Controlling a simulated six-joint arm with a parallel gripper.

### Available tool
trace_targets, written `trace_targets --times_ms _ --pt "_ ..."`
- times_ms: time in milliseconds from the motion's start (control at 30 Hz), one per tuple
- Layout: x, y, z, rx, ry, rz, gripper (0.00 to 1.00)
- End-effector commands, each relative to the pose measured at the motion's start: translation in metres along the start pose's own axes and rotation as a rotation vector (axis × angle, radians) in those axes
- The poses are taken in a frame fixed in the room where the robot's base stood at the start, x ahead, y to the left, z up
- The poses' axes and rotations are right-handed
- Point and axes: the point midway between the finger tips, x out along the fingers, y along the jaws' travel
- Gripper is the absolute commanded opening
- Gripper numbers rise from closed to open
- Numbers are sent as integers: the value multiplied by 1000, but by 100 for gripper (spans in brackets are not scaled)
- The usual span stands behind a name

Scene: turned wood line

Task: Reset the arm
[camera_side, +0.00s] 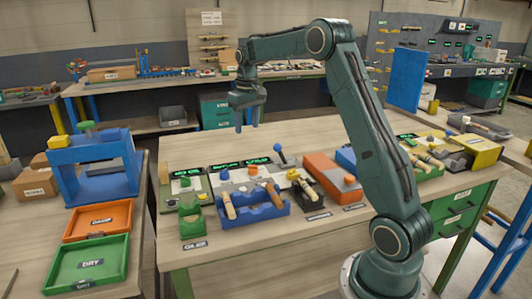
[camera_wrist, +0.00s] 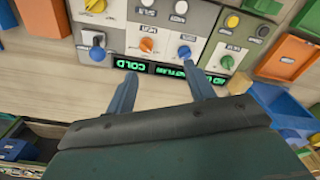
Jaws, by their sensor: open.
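My gripper (camera_side: 247,122) hangs from my green arm above the far middle of the wooden table (camera_side: 190,147), well above its top. Its two blue-grey fingers are apart with nothing between them. In the wrist view my gripper (camera_wrist: 163,90) points towards a row of grey control boxes (camera_wrist: 158,28) with coloured knobs and green lit displays. One display (camera_wrist: 130,64) reads "COLD". In the side view the fingers touch nothing.
On the table stand a blue rack (camera_side: 257,213) with wooden-handled tools, a green block (camera_side: 191,222) and an orange box (camera_side: 327,172). An orange tray (camera_side: 72,229) and a green tray (camera_side: 58,268) lie on the left bench. The table's far left is clear.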

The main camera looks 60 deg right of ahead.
Motion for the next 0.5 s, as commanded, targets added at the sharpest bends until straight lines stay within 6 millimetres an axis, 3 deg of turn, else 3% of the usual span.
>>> trace_targets --times_ms 200,500 --pt "-43 -42 34 -48 59 3 54" --pt "-84 -88 93 -109 137 0 54"
